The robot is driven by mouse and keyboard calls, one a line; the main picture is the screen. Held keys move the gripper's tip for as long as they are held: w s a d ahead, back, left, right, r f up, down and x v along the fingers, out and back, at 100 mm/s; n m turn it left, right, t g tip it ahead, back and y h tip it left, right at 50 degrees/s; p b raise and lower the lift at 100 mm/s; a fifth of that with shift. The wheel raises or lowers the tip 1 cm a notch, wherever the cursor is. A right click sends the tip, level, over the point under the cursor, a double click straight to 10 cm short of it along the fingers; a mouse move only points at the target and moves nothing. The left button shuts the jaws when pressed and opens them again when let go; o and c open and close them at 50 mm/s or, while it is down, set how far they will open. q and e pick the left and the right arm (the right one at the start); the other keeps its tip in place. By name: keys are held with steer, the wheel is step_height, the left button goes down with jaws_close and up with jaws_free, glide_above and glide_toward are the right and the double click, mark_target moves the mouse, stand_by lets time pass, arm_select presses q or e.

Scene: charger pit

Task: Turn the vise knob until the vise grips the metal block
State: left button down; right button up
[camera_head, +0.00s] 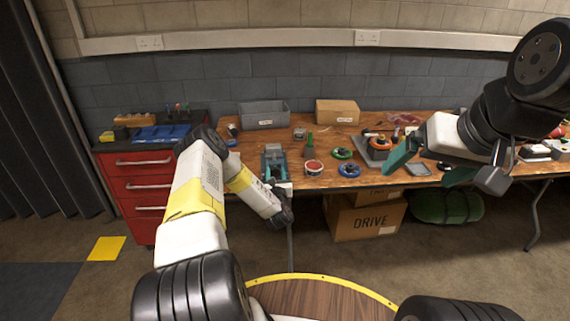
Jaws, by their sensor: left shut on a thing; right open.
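A teal-grey vise (273,157) stands on the wooden workbench near its front edge, left of the middle. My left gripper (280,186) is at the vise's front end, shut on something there. That spot is where the vise knob appears to be, but my gripper and wrist hide it. I cannot make out the metal block between the jaws at this size, nor any gap beside it. My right gripper (430,168) is open, its teal fingers spread wide, in front of the right part of the bench and away from the vise.
A red drawer cabinet (143,188) stands left. Boxes (365,220) sit underneath.

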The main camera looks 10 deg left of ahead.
stand_by(0.4)
arm_select(q)
steer(key=c, duration=0.9)
jaws_free()
steer(key=shift+v, duration=3.95)
